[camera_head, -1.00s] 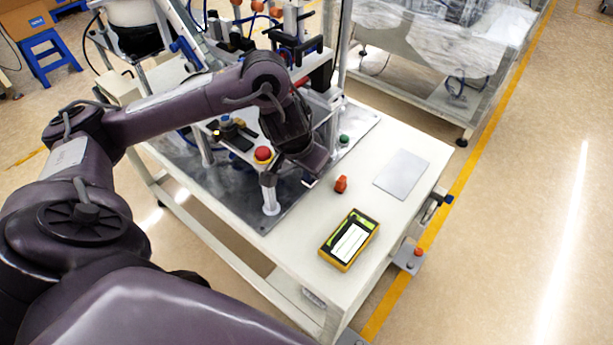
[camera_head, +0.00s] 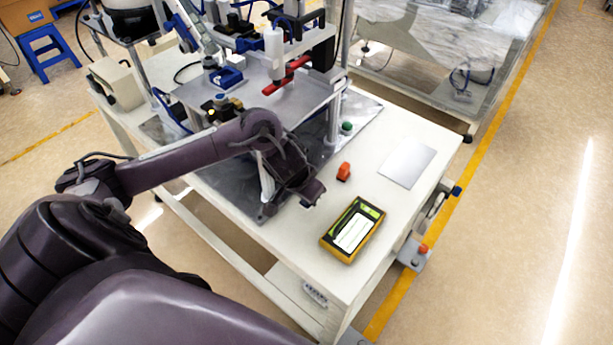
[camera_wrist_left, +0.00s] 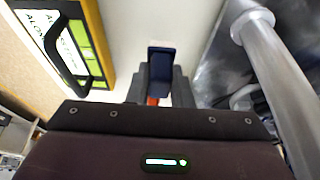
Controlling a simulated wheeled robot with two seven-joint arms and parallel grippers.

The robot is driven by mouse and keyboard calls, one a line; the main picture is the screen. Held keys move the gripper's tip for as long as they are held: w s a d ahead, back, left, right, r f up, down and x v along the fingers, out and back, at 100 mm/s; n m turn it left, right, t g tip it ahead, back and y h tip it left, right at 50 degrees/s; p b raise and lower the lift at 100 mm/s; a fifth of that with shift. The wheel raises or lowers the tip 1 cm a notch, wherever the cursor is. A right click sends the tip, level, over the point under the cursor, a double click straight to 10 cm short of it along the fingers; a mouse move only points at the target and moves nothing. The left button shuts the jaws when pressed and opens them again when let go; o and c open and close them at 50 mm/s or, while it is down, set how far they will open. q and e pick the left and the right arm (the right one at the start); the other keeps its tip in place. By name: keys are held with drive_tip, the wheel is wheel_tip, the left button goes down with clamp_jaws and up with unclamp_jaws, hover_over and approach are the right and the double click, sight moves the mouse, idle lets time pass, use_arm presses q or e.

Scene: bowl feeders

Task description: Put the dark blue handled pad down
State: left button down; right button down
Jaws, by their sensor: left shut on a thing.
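My left gripper (camera_head: 314,194) hangs over the near part of the white table, left of the orange-red piece and the yellow device. In the left wrist view, my left gripper (camera_wrist_left: 156,92) is shut on the dark blue pad (camera_wrist_left: 161,61), which sticks out beyond the fingertips. My right gripper is not in view.
A yellow device (camera_head: 353,230) lies on the white table (camera_head: 300,253), with an orange-red piece (camera_head: 343,171) and a grey plate (camera_head: 408,163) beyond. A metal post (camera_wrist_left: 280,80) rises close to the gripper's right in the wrist view. The bowl feeder machine stands behind.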

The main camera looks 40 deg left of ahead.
sight(306, 204)
use_arm(q)
drive_tip(key=shift+f+b, duration=0.35)
drive_tip(key=shift+f, duration=1.6)
drive_tip(key=shift+f, duration=0.2)
drive_tip(key=c, duration=1.3)
unclamp_jaws()
drive_tip(key=shift+r, duration=0.3)
drive_tip(key=p+v, duration=0.2)
drive_tip(key=v, duration=1)
drive_tip(key=shift+s+f, duration=0.1)
drive_tip(key=shift+f, duration=0.05)
